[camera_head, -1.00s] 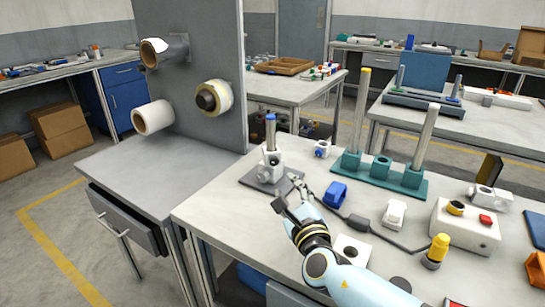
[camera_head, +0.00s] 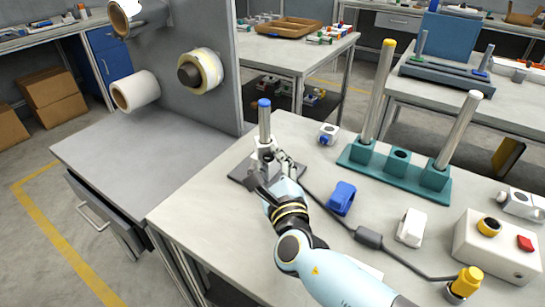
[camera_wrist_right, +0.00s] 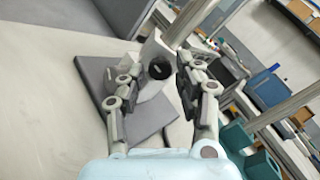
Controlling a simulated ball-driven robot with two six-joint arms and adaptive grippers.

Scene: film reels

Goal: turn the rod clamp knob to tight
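The rod clamp is a pale block (camera_head: 266,146) on a short upright metal rod with a blue top (camera_head: 264,106). The rod stands on a dark grey base plate (camera_head: 240,172) near the table's left edge. In the wrist view the clamp (camera_wrist_right: 153,48) has a dark round opening or recess facing me; I cannot make out the knob's setting. My right gripper (camera_head: 267,171) is at the clamp's near side. In the wrist view its fingers (camera_wrist_right: 157,76) are spread apart on either side of the clamp's front. Contact is unclear. My left gripper is not in view.
A teal rack (camera_head: 400,180) with two tall rods stands to the right. A blue clamp piece (camera_head: 341,197), a white piece (camera_head: 411,227), a cable with a dark block (camera_head: 368,237) and a white control box (camera_head: 490,250) lie nearer. A grey panel with rolls stands left.

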